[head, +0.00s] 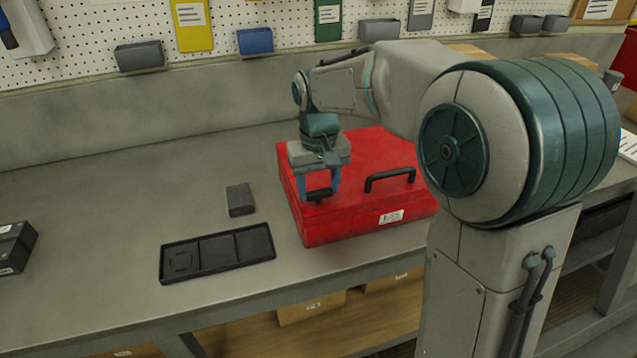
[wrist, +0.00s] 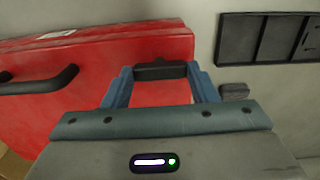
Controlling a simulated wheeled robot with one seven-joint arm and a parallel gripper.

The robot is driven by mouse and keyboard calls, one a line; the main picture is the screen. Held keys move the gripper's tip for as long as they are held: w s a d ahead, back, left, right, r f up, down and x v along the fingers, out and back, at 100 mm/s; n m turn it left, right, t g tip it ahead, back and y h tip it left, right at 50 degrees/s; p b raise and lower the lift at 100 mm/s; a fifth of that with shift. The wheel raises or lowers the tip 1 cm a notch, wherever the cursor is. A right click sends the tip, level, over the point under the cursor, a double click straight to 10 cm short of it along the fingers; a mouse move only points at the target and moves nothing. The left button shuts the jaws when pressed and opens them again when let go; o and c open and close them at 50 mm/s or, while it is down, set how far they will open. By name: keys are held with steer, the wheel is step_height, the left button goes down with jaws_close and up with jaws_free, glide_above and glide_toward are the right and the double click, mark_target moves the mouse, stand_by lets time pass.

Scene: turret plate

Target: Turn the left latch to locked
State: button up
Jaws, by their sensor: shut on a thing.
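A red box (head: 345,222) sits on the workbench, with a black handle (head: 390,178) on its top. The left latch (head: 320,196) is a small black bar on the box's top, near its left side. My gripper (head: 319,191) points down over the box with its blue fingers at both ends of the latch. In the wrist view my gripper (wrist: 160,73) is shut on the black latch (wrist: 160,71). The fingers partly hide the latch in the head view, and its locked mark cannot be seen.
A black compartment tray (head: 218,254) lies on the bench left of the box, with a small dark block (head: 240,199) behind it. A pegboard with bins (head: 255,41) is behind. The bench between is clear.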

steer(key=o, duration=1)
step_height(320, 180, up, 14)
steer(key=shift+d, duration=0.1)
steer(key=s+d+f+m+t, duration=0.1)
steer(key=s+d+f, duration=0.3)
steer(key=s+f, duration=0.1)
steer(key=s+d+f+m+t, duration=0.1)
steer(key=s+d+f, duration=0.3)
steer(key=s, duration=0.4)
steer(key=s+d+f+m+t, duration=0.1)
steer(key=s+d+f, duration=0.4)
steer(key=s, duration=0.1)
steer(key=shift+s+d+f, duration=0.15)
steer(key=shift+s+f, duration=0.1)
steer(key=shift+f, duration=0.1)
